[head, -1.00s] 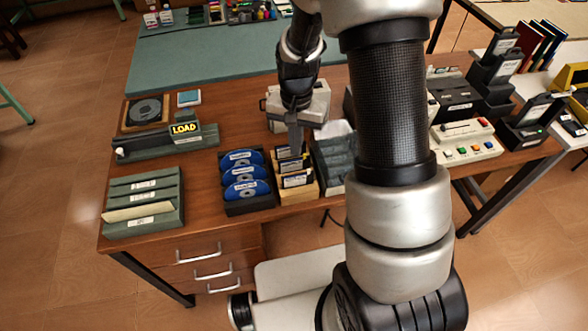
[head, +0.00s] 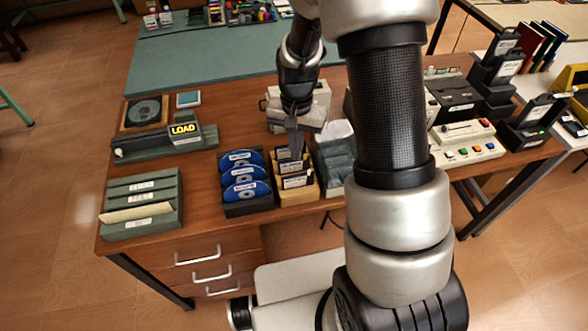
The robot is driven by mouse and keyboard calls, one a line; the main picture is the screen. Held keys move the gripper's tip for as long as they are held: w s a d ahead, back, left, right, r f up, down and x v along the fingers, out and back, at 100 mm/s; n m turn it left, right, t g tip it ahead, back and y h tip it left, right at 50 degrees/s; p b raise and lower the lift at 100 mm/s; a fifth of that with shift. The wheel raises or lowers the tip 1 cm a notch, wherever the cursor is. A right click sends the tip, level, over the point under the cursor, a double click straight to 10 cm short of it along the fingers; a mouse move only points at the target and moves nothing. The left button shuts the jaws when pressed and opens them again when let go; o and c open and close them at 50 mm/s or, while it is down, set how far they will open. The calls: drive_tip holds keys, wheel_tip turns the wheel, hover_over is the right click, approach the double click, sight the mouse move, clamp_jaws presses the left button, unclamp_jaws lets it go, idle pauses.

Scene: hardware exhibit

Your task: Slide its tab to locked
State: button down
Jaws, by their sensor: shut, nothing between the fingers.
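A small wooden box (head: 296,198) on the brown desk holds several black disks with white labels, standing in a row; the front disk (head: 297,182) shows its label most clearly. My gripper (head: 297,152) points down at the back of this row, with its fingers together and nothing visible between them. The fingertips overlap the rear disks, and I cannot tell whether they touch one. No lock tab or locked mark can be made out at this size; the fingers hide part of the rear disks.
A dark rack of blue discs (head: 247,208) stands just left of the wooden box, and a grey-green slotted holder (head: 336,172) just right, partly behind my arm. A grey device (head: 318,105) sits behind. A LOAD sign (head: 184,129) stands farther left. Bare desk lies between.

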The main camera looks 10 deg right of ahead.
drive_tip(key=shift+s+d+f, duration=0.1)
drive_tip(key=shift+d, duration=1.05)
drive_tip(key=shift+a, duration=0.25)
idle(0.3)
wheel_tip(320, 180, up, 7)
drive_tip(key=p, duration=0.4)
drive_tip(key=shift+p, duration=0.3)
drive_tip(key=shift+a, duration=0.1)
drive_tip(key=s+a+r+n+t, duration=0.15)
drive_tip(key=s+r, duration=0.25)
drive_tip(key=r, duration=0.5)
drive_tip(key=s+d+r+n+t, duration=0.1)
drive_tip(key=s+r+n+t, duration=0.15)
drive_tip(key=r, duration=0.65)
drive_tip(key=s+r+n+t, duration=0.1)
drive_tip(key=s+r+n, duration=0.1)
drive_tip(key=s+r, duration=0.5)
drive_tip(key=s, duration=0.4)
drive_tip(key=shift+s+a+t, duration=0.3)
drive_tip(key=shift+s+a, duration=0.05)
drive_tip(key=shift+a, duration=0.05)
